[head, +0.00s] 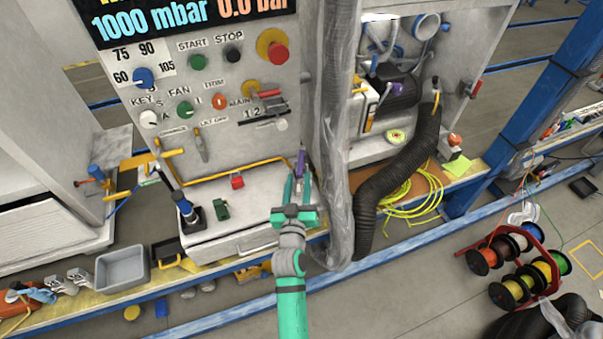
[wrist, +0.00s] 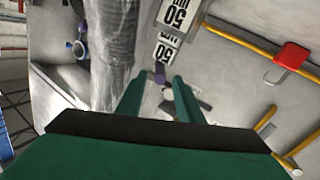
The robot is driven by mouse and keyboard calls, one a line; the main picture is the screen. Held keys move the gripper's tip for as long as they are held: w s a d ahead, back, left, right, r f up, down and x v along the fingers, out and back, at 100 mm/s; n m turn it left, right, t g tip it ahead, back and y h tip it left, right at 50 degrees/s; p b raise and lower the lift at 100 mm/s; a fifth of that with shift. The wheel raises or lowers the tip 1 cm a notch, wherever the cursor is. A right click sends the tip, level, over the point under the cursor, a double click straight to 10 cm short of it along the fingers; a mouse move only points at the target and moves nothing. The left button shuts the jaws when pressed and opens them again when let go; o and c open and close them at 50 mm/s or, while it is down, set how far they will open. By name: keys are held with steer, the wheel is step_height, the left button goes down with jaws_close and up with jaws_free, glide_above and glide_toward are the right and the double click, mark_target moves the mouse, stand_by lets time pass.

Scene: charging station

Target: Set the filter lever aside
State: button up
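A slim purple lever-like piece (head: 301,161), probably the filter lever, stands at the front of the grey machine, just left of the large hose. In the wrist view its purple part (wrist: 160,72) shows between my fingertips, with a dark-and-metal part behind it. My gripper (head: 299,181) has green fingers pointing at this piece; in the wrist view the fingers (wrist: 159,80) are apart, with a gap on both sides of the purple part. I cannot tell how deep it sits between them.
A plastic-wrapped hose (head: 338,130) hangs close to the right of my gripper. A black corrugated hose (head: 400,165) and yellow cable (head: 412,195) lie farther right. The white box top (head: 258,205) left of my gripper carries a small green block (head: 221,209). A grey bin (head: 122,268) stands lower left.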

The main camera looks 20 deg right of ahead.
mark_target(299, 177)
steer(key=shift+x, duration=1.65)
steer(key=shift+c, duration=0.5)
